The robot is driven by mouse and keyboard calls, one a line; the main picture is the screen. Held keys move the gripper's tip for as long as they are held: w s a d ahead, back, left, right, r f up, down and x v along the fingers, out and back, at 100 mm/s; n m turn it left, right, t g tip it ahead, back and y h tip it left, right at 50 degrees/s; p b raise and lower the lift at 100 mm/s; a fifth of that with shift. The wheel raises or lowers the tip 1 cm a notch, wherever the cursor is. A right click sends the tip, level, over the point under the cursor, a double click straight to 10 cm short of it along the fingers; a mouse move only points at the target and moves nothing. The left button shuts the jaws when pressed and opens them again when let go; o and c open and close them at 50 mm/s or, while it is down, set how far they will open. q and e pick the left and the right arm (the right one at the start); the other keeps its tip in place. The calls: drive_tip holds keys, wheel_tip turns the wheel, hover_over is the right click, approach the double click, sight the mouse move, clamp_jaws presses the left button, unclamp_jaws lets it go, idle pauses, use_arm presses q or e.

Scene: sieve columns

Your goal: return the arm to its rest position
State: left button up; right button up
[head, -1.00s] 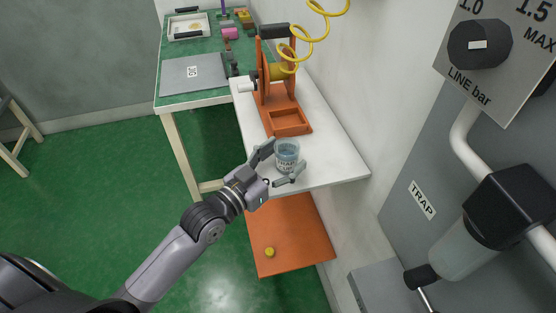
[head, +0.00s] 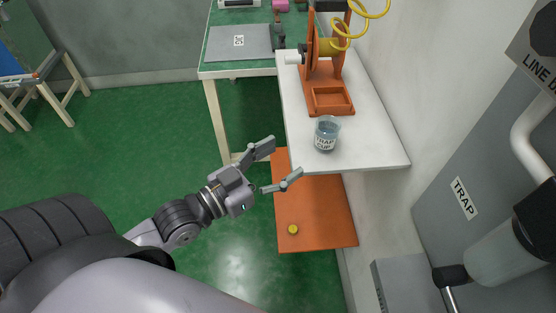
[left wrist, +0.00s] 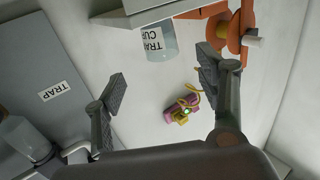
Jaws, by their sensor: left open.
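My left gripper (head: 285,160) is open and empty in the head view, just off the front left edge of the white shelf (head: 375,145). Its two fingers also frame the left wrist view (left wrist: 164,78), with nothing held between them. The clear cup labelled TRAP CUP (head: 326,135) stands upright on the shelf near its front, apart from the fingers. The cup also shows in the left wrist view (left wrist: 160,42), beyond the fingers. My right gripper is in neither view.
An orange stand (head: 330,98) with a yellow coiled hose (head: 345,40) is behind the cup. An orange board (head: 320,215) with a yellow knob (head: 293,229) lies below the shelf. A grey TRAP panel (head: 455,230) is at right.

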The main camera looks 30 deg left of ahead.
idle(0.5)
use_arm(q)
drive_tip(key=s+f+n+g+y, duration=0.1)
drive_tip(key=s+f+g+y, duration=0.15)
drive_tip(key=f, duration=0.35)
drive_tip(key=s+f+g+y, duration=0.1)
drive_tip(key=f+g, duration=0.3)
drive_tip(key=f, duration=0.2)
drive_tip(key=s+f+n+g+y, duration=0.25)
drive_tip(key=s+f+g, duration=0.35)
drive_tip(key=s, duration=0.4)
wheel_tip(320, 180, down, 25)
drive_tip(key=s+m+g+p, duration=0.1)
drive_tip(key=s+g+p, duration=0.1)
drive_tip(key=s+a+f+p, duration=0.1)
drive_tip(key=s+a+f, duration=0.1)
drive_tip(key=s+f, duration=0.4)
drive_tip(key=s+a+f+g+y+p, duration=0.1)
drive_tip(key=s+f, duration=0.6)
drive_tip(key=s, duration=0.3)
drive_tip(key=shift+s+a+f, duration=0.15)
drive_tip(key=shift+a+f, duration=0.15)
drive_tip(key=shift+a, duration=0.05)
